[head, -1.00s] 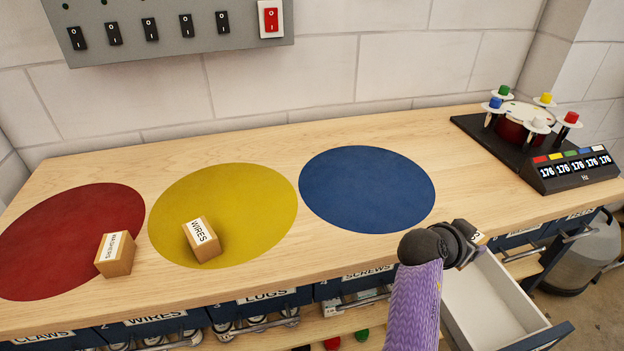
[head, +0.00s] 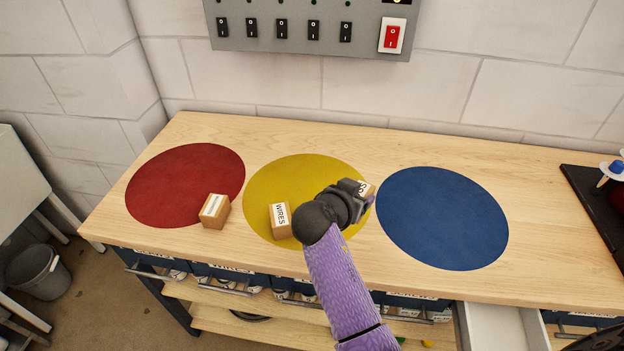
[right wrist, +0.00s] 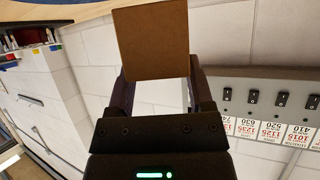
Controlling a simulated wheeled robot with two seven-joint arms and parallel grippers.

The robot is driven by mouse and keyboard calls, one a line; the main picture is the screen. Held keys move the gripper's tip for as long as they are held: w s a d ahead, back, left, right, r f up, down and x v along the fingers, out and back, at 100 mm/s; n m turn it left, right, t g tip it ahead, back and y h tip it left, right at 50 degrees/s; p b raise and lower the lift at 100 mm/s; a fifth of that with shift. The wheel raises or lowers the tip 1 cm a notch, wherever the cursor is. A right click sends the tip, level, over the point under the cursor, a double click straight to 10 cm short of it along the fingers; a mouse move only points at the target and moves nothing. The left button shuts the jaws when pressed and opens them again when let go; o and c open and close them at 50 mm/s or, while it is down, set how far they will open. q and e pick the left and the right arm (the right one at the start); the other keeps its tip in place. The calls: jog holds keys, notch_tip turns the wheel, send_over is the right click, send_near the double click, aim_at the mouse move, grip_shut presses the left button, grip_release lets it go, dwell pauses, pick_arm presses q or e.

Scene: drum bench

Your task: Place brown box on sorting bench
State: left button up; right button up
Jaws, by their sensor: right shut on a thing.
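My right gripper (head: 362,192) is shut on a brown box (right wrist: 150,42), which shows its plain brown side in the right wrist view. In the head view only a small part of this box (head: 367,188), with a bit of label, shows past the gripper. The gripper is over the sorting bench (head: 330,139), between the yellow circle (head: 270,180) and the blue circle (head: 440,215). I cannot tell its exact height. A box labelled WIRES (head: 280,222) sits on the yellow circle's front part. Another labelled box (head: 214,212) sits at the red circle's right edge. My left gripper is not in view.
The red circle (head: 180,185) is mostly clear and the blue one is empty. An open white drawer (head: 497,325) sticks out at the front right. A black-based device (head: 592,200) stands at the right. A switch panel (head: 310,28) hangs on the wall.

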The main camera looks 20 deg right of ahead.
notch_tip(320, 180, down, 10)
jog(key=b, duration=0.3)
jog(key=shift+r, duration=0.25)
jog(key=shift+f, duration=0.2)
jog(key=shift+r, duration=0.15)
jog(key=o, duration=0.9)
jog(key=shift+f+b, duration=0.25)
jog(key=shift+b, duration=0.05)
jog(key=o, duration=0.4)
jog(key=shift+r, duration=0.1)
